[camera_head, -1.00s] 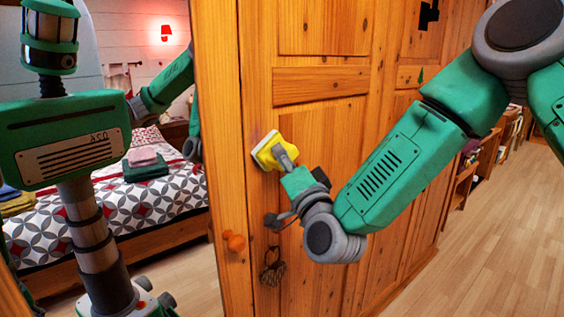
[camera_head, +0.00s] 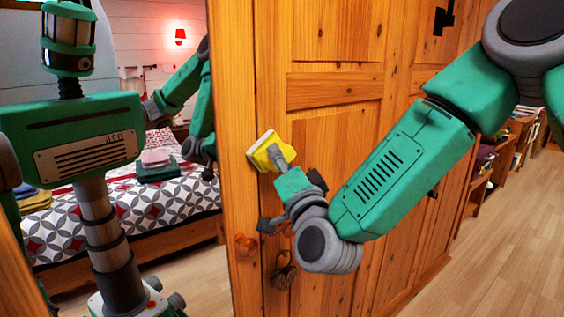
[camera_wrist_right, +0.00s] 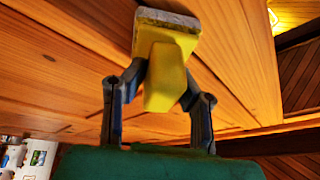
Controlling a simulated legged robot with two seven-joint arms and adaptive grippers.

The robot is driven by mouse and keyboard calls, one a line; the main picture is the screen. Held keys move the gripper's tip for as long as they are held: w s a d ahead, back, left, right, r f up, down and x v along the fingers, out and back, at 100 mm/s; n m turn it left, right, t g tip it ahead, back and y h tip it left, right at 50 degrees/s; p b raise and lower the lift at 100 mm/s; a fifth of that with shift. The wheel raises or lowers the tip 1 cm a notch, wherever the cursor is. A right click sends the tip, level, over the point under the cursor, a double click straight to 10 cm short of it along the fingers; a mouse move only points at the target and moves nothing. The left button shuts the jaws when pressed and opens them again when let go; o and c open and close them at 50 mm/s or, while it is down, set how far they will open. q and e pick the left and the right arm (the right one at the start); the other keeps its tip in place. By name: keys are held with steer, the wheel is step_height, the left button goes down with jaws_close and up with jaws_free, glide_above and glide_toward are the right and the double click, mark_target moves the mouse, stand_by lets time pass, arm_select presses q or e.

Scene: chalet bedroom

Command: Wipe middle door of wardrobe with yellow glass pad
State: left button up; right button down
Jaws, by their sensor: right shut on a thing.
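The wooden wardrobe door (camera_head: 335,150) has panels and fills the middle of the head view. My right gripper (camera_head: 281,160) is shut on the yellow pad (camera_head: 269,150), which has a pale wiping face. The pad is against or very near the wood at the door's left edge, above knob height; exact contact is hard to tell. In the right wrist view, the two fingers (camera_wrist_right: 160,88) grip the yellow handle of the pad (camera_wrist_right: 168,50), and its pale face is toward the wood. My left gripper is not in view directly.
A mirror on the left reflects my body and a bed (camera_head: 130,210) with folded cloths. Shelves (camera_head: 495,160) stand far right. Wooden floor (camera_head: 500,240) at the right is clear.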

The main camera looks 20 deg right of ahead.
steer(key=shift+r, duration=0.6)
steer(key=shift+w+d, duration=0.25)
steer(key=shift+d, duration=0.4)
steer(key=shift+w+d, duration=0.25)
steer(key=shift+d, duration=0.4)
steer(key=shift+w+d, duration=0.25)
steer(key=shift+d, duration=0.4)
steer(key=shift+s, duration=0.1)
steer(key=shift+s+d+f+b, duration=0.15)
steer(key=shift+s+d, duration=0.15)
steer(key=shift+s, duration=0.6)
steer(key=shift+s+d+r+b, duration=0.1)
steer(key=shift+s+d, duration=0.25)
steer(key=shift+s, duration=0.55)
steer(key=shift+s+d+f+b, duration=0.15)
steer(key=shift+s+d, duration=0.15)
steer(key=shift+s, duration=0.6)
steer(key=shift+r, duration=0.1)
steer(key=s, duration=0.1)
steer(key=s+d, duration=0.1)
steer(key=s, duration=0.1)
